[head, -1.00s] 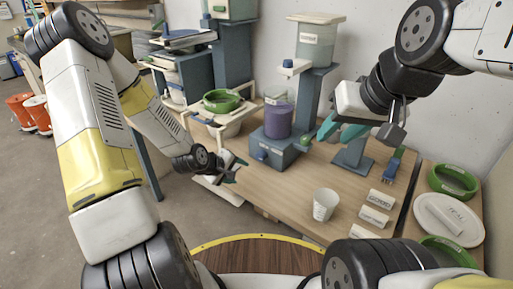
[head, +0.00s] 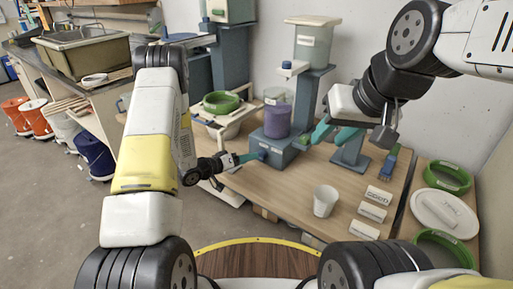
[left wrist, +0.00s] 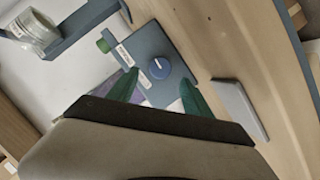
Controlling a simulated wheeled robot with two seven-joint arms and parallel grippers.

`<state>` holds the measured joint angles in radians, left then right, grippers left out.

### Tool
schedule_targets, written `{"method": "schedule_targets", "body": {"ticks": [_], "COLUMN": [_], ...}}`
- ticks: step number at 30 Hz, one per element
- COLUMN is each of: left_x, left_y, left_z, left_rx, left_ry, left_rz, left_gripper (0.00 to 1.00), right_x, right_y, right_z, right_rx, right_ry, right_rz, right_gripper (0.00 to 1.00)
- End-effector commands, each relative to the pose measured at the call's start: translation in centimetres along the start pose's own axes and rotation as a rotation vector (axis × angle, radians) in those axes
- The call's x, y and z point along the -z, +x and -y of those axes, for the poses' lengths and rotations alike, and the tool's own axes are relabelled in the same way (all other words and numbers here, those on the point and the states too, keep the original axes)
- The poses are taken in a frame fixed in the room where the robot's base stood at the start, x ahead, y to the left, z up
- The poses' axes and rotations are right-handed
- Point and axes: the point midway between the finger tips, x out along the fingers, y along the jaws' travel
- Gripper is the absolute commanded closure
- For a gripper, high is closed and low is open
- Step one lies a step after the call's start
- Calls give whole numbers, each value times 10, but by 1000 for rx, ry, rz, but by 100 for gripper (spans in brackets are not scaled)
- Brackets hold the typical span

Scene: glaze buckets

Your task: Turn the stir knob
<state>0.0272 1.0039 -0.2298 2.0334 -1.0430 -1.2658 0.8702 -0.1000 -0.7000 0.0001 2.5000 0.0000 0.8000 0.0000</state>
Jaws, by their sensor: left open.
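The stir knob (left wrist: 159,68) is a round blue dial with a white pointer mark, on the face of a blue-grey box (left wrist: 148,45). In the head view this box (head: 284,157) stands on the table with a purple container (head: 277,121) on top. My left gripper (head: 254,157) is at the box's knob side. In the left wrist view its green fingers (left wrist: 158,91) are apart, with the knob beyond and between their tips; I cannot tell any contact. My right gripper (head: 326,136) hangs right of the box, its teal fingers apart and empty.
A white cup (head: 325,201) and several white labelled blocks (head: 372,212) are on the table. A green ring (head: 221,102) sits over a bucket at left. A blue stand (head: 309,90) rises behind the box. The front middle of the table is clear.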

Motion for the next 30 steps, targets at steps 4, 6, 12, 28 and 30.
{"method": "schedule_targets", "body": {"ticks": [4, 6, 12, 28, 30], "left_x": [-1, -1, 0, 0, 0], "left_y": [27, 37, 54, 56, 56], "left_z": [-1, 0, 0, 0, 0], "left_rx": [-2, 0, 1, 2, 2], "left_ry": [1, 1, -1, -2, -2], "left_rz": [3, 2, 0, 0, 0], "left_gripper": [41, 41, 41, 88, 100], "right_x": [0, 0, 0, 0, 0], "right_y": [0, 0, 0, 0, 0], "right_z": [0, 0, 0, 0, 0], "right_rx": [0, 0, 0, 0, 0], "right_ry": [0, 0, 0, 0, 0], "right_rz": [0, 0, 0, 0, 0], "right_gripper": [64, 64, 64, 64, 64]}}
